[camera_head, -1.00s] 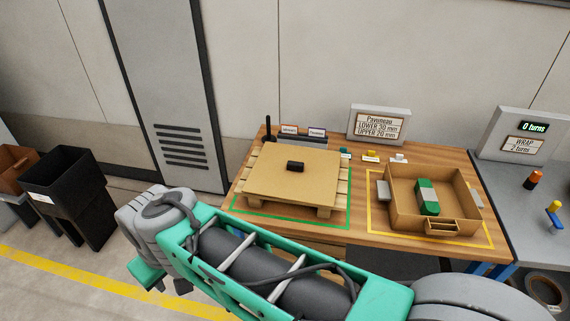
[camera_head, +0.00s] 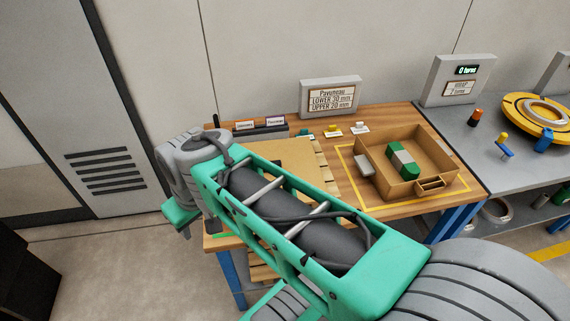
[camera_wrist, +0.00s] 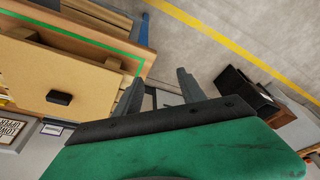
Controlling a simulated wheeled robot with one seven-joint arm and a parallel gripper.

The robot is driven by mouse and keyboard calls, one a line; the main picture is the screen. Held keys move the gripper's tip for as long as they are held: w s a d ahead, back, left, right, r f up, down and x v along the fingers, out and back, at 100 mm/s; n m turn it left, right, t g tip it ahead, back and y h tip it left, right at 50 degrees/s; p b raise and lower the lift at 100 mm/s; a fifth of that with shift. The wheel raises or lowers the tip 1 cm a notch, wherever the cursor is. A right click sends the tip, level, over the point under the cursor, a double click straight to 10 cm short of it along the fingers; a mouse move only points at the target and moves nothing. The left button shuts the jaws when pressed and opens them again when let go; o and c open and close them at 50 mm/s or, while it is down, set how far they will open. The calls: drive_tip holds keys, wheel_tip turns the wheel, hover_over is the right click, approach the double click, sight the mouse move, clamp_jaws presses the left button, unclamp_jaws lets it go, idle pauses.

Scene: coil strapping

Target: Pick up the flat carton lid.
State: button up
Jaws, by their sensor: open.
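The flat carton lid (camera_head: 290,152) is a thin tan board lying on a wooden pallet (camera_head: 322,163) at the left of the workbench. My arm hides most of it in the head view. The wrist view shows it at the left (camera_wrist: 40,68), with a small black block (camera_wrist: 59,97) on top near one edge. My gripper (camera_wrist: 158,84) is open and empty, its two fingers apart. In the wrist view it is beside the lid, to its right, not touching it. Floor shows between and beyond the fingers.
An open carton (camera_head: 441,157) with a green and grey block (camera_head: 402,160) stands right on the bench (camera_head: 345,190). Signs and small parts line the back. A grey table (camera_head: 480,150) adjoins at right. Dark bins (camera_wrist: 245,88) stand on the floor, which is otherwise open.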

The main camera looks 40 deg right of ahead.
drive_tip(key=w+d+r+n+y, duration=0.1)
drive_tip(key=w+d+r+n, duration=0.15)
drive_tip(key=w+d, duration=0.45)
drive_tip(key=n+y, duration=0.2)
drive_tip(key=n, duration=0.5)
approach(273, 162)
drive_tip(key=shift+w+a+f, duration=0.5)
drive_tip(key=shift+w, duration=0.1)
drive_tip(key=shift+n+y, duration=0.25)
drive_tip(key=shift+y, duration=0.05)
drive_tip(key=x, duration=0.2)
drive_tip(key=b+x, duration=0.1)
drive_tip(key=x, duration=0.4)
drive_tip(key=shift+s+d+f, duration=0.2)
drive_tip(key=shift+s+d, duration=0.2)
drive_tip(key=shift+w+a+f, duration=0.1)
drive_tip(key=shift+f, duration=0.25)
drive_tip(key=shift+c, duration=0.4)
clamp_jaws()
